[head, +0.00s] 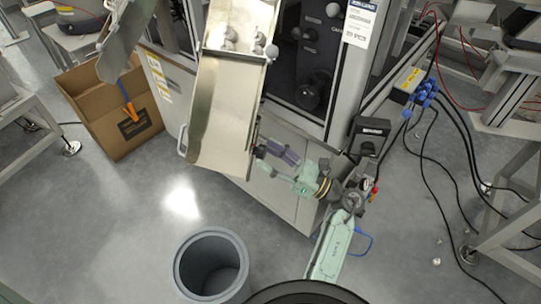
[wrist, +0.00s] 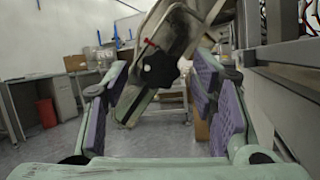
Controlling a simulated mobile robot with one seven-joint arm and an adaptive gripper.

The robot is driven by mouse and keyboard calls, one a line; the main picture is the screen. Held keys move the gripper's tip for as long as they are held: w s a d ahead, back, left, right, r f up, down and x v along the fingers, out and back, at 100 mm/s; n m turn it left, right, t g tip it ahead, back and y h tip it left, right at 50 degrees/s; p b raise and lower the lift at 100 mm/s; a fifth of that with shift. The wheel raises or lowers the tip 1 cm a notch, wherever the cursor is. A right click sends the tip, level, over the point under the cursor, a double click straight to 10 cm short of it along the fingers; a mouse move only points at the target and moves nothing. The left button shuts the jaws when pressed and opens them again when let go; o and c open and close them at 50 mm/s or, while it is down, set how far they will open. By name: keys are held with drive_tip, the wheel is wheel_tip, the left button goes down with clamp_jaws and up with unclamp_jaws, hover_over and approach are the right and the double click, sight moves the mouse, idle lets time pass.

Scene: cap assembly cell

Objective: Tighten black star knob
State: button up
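The black star knob (wrist: 158,70) shows in the wrist view on the side of the metal chute (wrist: 185,38), which appears tilted. My gripper (wrist: 160,88) is open, with purple-padded fingers to the left and right of the knob in the picture. Nothing is held between the pads. I cannot tell how deep the knob lies between the fingertips. In the head view my gripper (head: 272,156) is at the lower right edge of the chute (head: 222,118). The knob cannot be made out clearly there.
A grey bin (head: 212,265) stands on the floor in front of the chute. An open cardboard box (head: 108,112) is at the left. The machine cabinet (head: 282,190) is close behind my gripper. Cables with blue connectors (head: 424,93) hang at the right. The floor at lower left is clear.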

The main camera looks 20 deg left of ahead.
drive_tip(key=c, duration=1.1)
drive_tip(key=m+t, duration=0.2)
drive_tip(key=m, duration=0.1)
drive_tip(key=shift+s+r, duration=0.1)
drive_tip(key=shift+s, duration=0.05)
drive_tip(key=m+t+h, duration=0.1)
drive_tip(key=m, duration=0.2)
drive_tip(key=shift+m+p, duration=0.4)
drive_tip(key=o, duration=1.2)
drive_tip(key=shift+c, duration=0.2)
drive_tip(key=shift+t, duration=0.4)
